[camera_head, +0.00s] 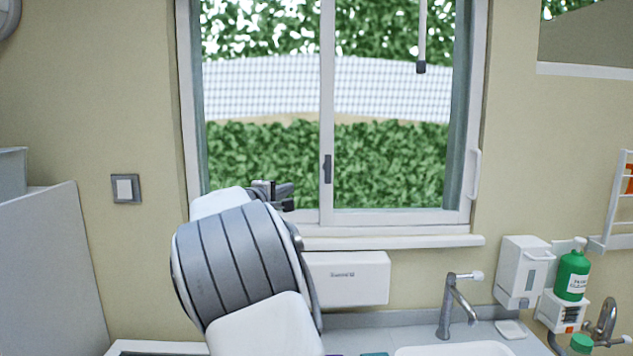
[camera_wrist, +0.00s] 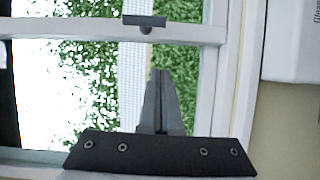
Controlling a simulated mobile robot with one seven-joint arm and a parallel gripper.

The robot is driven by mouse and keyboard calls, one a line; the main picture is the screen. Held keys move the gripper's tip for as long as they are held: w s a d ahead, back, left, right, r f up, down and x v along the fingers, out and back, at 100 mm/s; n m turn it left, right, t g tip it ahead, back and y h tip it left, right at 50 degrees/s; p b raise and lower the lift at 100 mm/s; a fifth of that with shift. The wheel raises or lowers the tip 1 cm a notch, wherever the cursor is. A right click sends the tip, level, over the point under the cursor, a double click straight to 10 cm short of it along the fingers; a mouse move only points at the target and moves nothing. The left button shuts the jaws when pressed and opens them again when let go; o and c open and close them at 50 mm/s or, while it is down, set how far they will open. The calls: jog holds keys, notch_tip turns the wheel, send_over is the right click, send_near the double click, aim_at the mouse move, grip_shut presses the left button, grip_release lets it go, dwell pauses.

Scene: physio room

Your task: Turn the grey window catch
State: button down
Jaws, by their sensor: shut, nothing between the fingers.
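The grey window catch (camera_head: 327,169) is a small dark upright piece on the window's middle stile in the head view. In the wrist view the catch (camera_wrist: 145,22) lies sideways near the top, with a small rounded knob below it. My gripper (camera_head: 289,189) is left of the catch and a little below it in the head view, partly hidden by my own arm. In the wrist view my gripper (camera_wrist: 160,73) has its fingers together and empty, pointing toward the catch. A visible gap separates fingertips and catch.
The white window frame (camera_head: 480,110) surrounds the panes, with a sill (camera_head: 400,242) below. Under it are a white wall box (camera_head: 347,277), a tap (camera_head: 455,305) and a sink (camera_head: 455,349). A dispenser (camera_head: 521,270) and green bottle (camera_head: 572,274) stand right.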

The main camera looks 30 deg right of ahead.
aim_at(327, 168)
jog(key=shift+w+a+r+t, duration=0.15)
jog(key=shift+w+t, duration=0.15)
jog(key=shift+w, duration=0.2)
jog(key=w+d+p, duration=0.3)
jog(key=d+p, duration=0.2)
jog(key=d, duration=0.6)
jog(key=shift+w, duration=0.35)
